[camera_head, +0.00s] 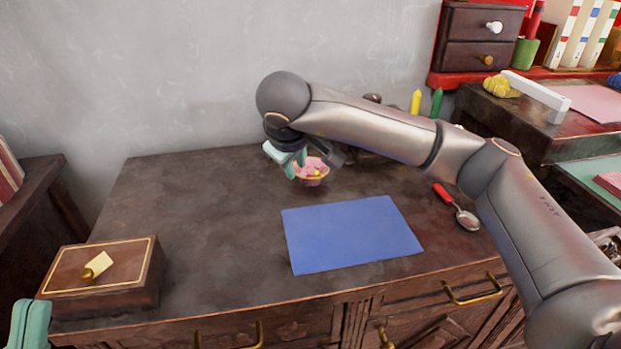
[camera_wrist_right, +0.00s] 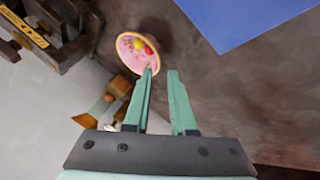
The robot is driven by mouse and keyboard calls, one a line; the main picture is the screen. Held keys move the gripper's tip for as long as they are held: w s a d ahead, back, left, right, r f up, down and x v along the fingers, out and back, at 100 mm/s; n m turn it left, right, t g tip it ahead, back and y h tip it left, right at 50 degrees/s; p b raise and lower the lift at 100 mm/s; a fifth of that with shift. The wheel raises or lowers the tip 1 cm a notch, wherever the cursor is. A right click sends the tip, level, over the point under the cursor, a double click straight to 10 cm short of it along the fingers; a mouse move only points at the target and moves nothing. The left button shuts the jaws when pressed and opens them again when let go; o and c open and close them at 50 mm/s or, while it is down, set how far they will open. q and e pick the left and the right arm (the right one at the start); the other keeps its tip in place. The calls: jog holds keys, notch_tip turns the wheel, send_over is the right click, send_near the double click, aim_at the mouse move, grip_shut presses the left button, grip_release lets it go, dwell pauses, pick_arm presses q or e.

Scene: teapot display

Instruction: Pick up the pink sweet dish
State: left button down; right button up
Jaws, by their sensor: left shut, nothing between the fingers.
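The pink sweet dish (camera_head: 318,180) stands on the dark wooden cabinet top, behind the blue mat. Small red and yellow sweets lie in it. It also shows in the right wrist view (camera_wrist_right: 121,45). My right gripper (camera_head: 296,166) is just above and left of the dish in the head view and partly covers it. My left gripper (camera_head: 30,325) shows only partly at the lower left corner, away from the dish.
The blue mat (camera_head: 350,235) lies flat in front of the dish. A wooden box (camera_head: 105,278) with a tag stands at the left. A red-handled spoon (camera_head: 466,219) lies at the right. Objects behind my right arm are partly hidden.

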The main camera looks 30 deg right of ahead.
aim_at(297, 175)
jog(key=b+x, duration=0.2)
jog(key=x, duration=0.3)
jog(key=shift+w+d, duration=0.15)
jog(key=shift+w, duration=0.05)
grip_shut()
